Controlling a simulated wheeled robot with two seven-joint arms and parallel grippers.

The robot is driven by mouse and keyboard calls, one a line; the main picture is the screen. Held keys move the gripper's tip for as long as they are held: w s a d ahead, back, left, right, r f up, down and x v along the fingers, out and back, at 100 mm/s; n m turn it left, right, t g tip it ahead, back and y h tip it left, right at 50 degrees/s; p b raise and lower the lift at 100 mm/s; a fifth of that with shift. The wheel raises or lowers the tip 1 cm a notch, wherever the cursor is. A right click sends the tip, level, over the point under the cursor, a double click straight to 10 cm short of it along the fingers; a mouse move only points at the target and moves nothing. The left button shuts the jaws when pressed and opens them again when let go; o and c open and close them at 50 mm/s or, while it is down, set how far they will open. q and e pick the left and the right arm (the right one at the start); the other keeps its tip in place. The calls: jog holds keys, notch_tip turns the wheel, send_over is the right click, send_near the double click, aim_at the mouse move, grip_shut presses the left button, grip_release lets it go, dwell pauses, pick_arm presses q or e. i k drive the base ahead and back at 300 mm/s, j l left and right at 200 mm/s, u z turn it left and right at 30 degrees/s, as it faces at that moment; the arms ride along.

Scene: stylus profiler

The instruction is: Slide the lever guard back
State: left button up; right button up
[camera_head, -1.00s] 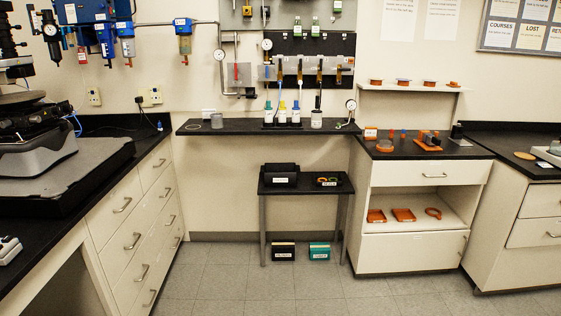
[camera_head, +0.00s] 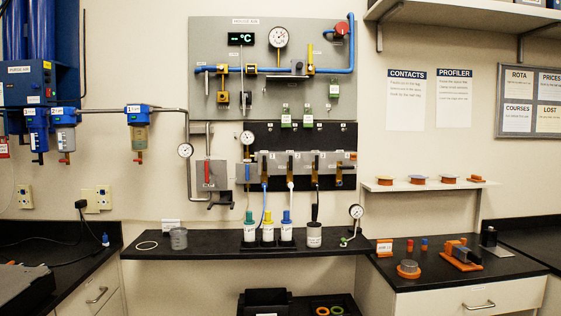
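Neither of my grippers is in view. A grey wall board (camera_head: 228,100) labelled HOUSE AIR carries a blue pipe (camera_head: 352,45), yellow valve levers (camera_head: 310,56), a round gauge (camera_head: 279,38) and a green-lit display (camera_head: 241,39). A dark flat piece (camera_head: 287,78) sits across the pipe's lower run. Left below it, a grey plate (camera_head: 211,174) holds a red upright lever (camera_head: 207,172). A black panel (camera_head: 305,135) with a row of grey plates (camera_head: 275,165) hangs below the board. No part is readable as the lever guard, so I cannot tell which it is or its position.
A black shelf (camera_head: 205,242) below the panels holds several bottles (camera_head: 286,230), a grey cup (camera_head: 179,238) and a small gauge (camera_head: 356,211). A black bench (camera_head: 420,272) at right holds orange fixtures (camera_head: 462,257). Blue-topped filter units (camera_head: 138,125) hang at left.

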aim_at(298, 65)
jog(key=i, duration=1.05)
